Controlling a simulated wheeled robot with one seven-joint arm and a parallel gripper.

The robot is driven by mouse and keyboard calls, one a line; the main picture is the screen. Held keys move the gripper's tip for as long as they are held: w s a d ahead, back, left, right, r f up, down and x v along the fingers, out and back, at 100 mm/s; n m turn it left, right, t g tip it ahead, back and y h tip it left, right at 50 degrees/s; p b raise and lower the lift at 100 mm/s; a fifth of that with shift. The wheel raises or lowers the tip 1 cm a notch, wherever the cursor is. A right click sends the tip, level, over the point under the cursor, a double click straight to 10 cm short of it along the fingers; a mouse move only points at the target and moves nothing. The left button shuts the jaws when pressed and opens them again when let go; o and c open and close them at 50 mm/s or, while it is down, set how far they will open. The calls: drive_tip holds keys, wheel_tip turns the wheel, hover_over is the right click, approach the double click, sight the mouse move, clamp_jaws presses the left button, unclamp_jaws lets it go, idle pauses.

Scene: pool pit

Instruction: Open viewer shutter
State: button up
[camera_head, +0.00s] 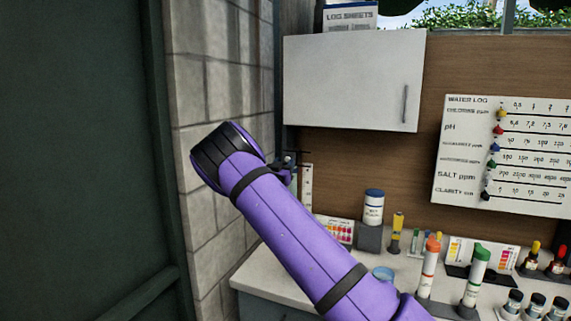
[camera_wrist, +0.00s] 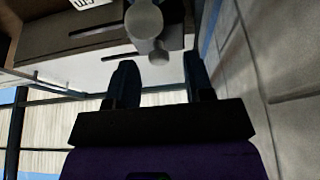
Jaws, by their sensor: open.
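My gripper (camera_wrist: 161,78) is open in the wrist view, with two dark fingers apart and nothing between their tips. A grey rounded fitting (camera_wrist: 145,20) with a smaller round end shows just beyond the fingertips, closer to the left finger; I cannot tell whether it is the viewer shutter, and I see no contact. In the head view my purple arm reaches to the corner by the block wall and hides most of my gripper. Only small dark parts (camera_head: 286,168) show past the wrist, beside a pale upright strip (camera_head: 306,188). No shutter is clearly visible there.
A white wall cabinet (camera_head: 353,80) hangs above the gripper. A block wall (camera_head: 220,75) stands close to its left. The counter (camera_head: 262,277) holds a blue-capped tub (camera_head: 373,208), test tubes (camera_head: 429,265) and small bottles. A water log board (camera_head: 505,150) is at right.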

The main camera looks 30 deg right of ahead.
drive_tip(key=shift+w+d+r, duration=0.3)
drive_tip(key=shift+w+d, duration=0.05)
drive_tip(key=shift+d, duration=0.15)
clamp_jaws()
drive_tip(key=s+d, duration=0.1)
drive_tip(key=s, duration=0.1)
drive_tip(key=s+d, duration=0.2)
drive_tip(key=shift+s+d, duration=0.15)
drive_tip(key=shift+s, duration=0.05)
unclamp_jaws()
drive_tip(key=v, duration=1)
drive_tip(key=shift+s+a+f, duration=0.2)
drive_tip(key=shift+a, duration=0.1)
